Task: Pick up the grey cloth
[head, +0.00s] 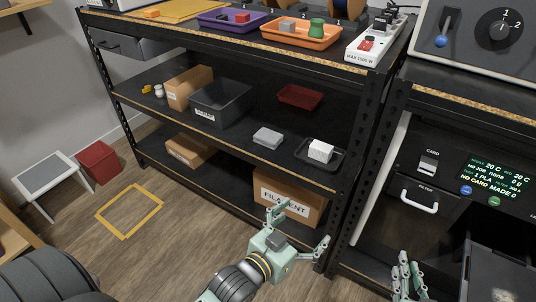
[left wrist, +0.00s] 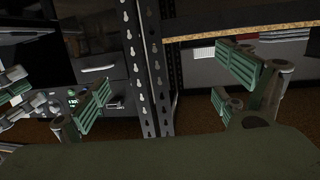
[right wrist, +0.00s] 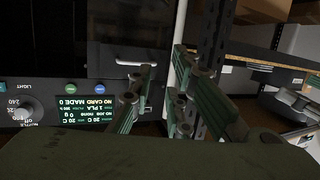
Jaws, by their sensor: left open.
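The grey cloth (head: 268,138) appears to be the small, flat, light grey folded piece lying on the middle shelf of the black rack, in the head view. It lies between a dark grey bin and a small black tray. My left gripper (head: 302,227) is open and empty, in front of the rack, lower than the cloth and nearer to me. Its spread fingers also show in the left wrist view (left wrist: 165,88). My right gripper (head: 405,275) is beside the machine at the right. A gap shows between its fingers in the right wrist view (right wrist: 163,95), with nothing in it.
On the middle shelf stand the dark bin (head: 221,103), a red tray (head: 300,97) and a white block (head: 320,151) on the black tray. A filament box (head: 289,202) is below, behind my left gripper. A rack post (head: 353,170) rises at right.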

